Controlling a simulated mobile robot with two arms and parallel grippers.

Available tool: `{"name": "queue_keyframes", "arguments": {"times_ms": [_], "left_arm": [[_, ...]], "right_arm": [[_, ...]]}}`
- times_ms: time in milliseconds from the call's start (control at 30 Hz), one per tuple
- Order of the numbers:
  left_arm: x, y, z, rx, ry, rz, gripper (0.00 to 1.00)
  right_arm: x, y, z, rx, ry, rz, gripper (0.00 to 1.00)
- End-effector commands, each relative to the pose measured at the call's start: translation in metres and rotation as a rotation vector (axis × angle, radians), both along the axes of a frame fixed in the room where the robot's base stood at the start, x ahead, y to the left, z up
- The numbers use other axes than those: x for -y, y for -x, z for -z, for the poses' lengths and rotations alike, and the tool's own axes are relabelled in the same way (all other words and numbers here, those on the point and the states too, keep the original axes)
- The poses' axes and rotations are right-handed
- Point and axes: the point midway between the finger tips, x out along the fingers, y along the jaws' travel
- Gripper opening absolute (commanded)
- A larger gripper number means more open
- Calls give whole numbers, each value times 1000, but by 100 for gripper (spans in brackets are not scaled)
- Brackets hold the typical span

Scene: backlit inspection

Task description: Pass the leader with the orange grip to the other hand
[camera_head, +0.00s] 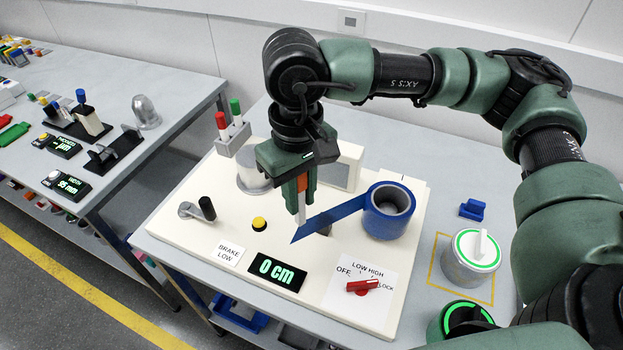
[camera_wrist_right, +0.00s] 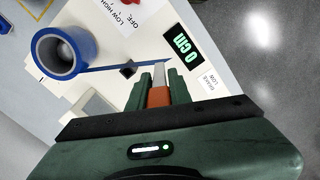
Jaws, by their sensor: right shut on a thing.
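The leader (camera_head: 301,212) is a pale strip with an orange grip (camera_head: 302,184). My right gripper (camera_head: 300,196) is shut on the orange grip, above the cream board, with the pale end pointing down. In the right wrist view the orange grip (camera_wrist_right: 159,96) sits between the two green fingers, and the pale strip (camera_wrist_right: 160,72) reaches out past them. A blue tape roll (camera_head: 389,210) stands on the board to the right, and its loose blue tape (camera_head: 330,217) runs left to just below the leader. I cannot tell whether leader and tape touch. My left gripper is not in view.
The cream board (camera_head: 175,240) carries a black crank (camera_head: 207,209), a yellow button (camera_head: 259,223), a "0 cm" display (camera_head: 275,271) and a red switch (camera_head: 365,287). A white-topped canister (camera_head: 470,262) stands to the right. Another bench (camera_head: 170,125) is at left, across a gap.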

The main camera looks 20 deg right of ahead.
Motion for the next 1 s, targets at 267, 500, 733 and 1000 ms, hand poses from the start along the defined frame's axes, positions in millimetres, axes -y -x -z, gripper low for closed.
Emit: {"name": "queue_keyframes", "arguments": {"times_ms": [267,500,733,1000], "left_arm": [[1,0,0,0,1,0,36],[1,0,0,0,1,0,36],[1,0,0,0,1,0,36],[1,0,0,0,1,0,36]], "right_arm": [[-65,0,-25,1,0,-344,0],[-90,-1,-32,1,-1,-487,0],[-110,-19,-10,-2,-1,-670,0],[-127,-38,13,0,-1,-856,0]]}}
